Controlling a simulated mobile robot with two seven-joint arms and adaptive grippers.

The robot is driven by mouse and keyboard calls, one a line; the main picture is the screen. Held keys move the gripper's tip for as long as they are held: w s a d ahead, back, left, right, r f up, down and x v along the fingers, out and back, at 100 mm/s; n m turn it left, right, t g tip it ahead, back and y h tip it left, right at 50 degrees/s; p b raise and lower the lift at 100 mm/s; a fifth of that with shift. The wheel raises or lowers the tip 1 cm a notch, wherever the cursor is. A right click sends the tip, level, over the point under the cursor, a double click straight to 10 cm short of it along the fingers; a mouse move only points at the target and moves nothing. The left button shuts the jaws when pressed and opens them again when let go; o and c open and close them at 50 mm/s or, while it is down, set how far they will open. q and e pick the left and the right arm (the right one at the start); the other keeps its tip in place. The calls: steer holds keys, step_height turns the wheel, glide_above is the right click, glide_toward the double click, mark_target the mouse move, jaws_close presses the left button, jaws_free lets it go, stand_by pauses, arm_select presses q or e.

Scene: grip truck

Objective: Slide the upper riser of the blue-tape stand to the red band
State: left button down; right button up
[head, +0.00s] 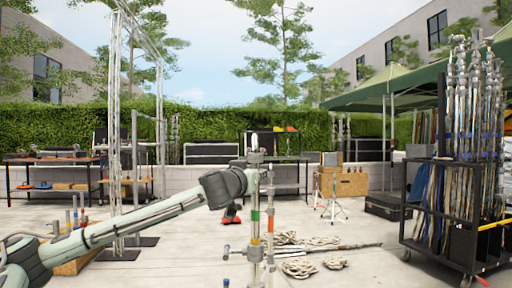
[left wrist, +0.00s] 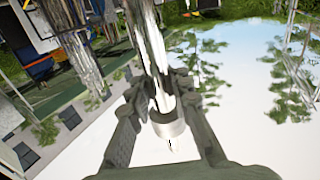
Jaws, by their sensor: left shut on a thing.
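A metal stand (head: 255,230) stands upright at the middle of the head view, with a pale riser top (head: 254,142) above a grey collar. A green band and a yellowish band show on its post. A second slim post (head: 270,225) stands just to its right. At this size I cannot tell which post carries the blue tape or the red band. My left gripper (head: 252,178) reaches in from the left at the stand's upper part. In the left wrist view my left gripper (left wrist: 165,105) is shut around a shiny metal tube (left wrist: 155,45) with a silver collar (left wrist: 168,126).
Coiled ropes (head: 300,267) lie on the ground right of the stand. A black cart (head: 455,210) of upright poles fills the right side. A truss frame (head: 115,130) stands at left. A wooden box (head: 342,184) and tables stand behind. The paving between is mostly clear.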

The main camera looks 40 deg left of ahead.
mark_target(254, 146)
arm_select(q)
steer(key=shift+s+r, duration=0.1)
steer(key=shift+r, duration=4)
steer(key=c, duration=1.4)
jaws_free()
steer(key=o, duration=0.4)
steer(key=shift+f, duration=0.15)
steer(key=shift+c, duration=0.2)
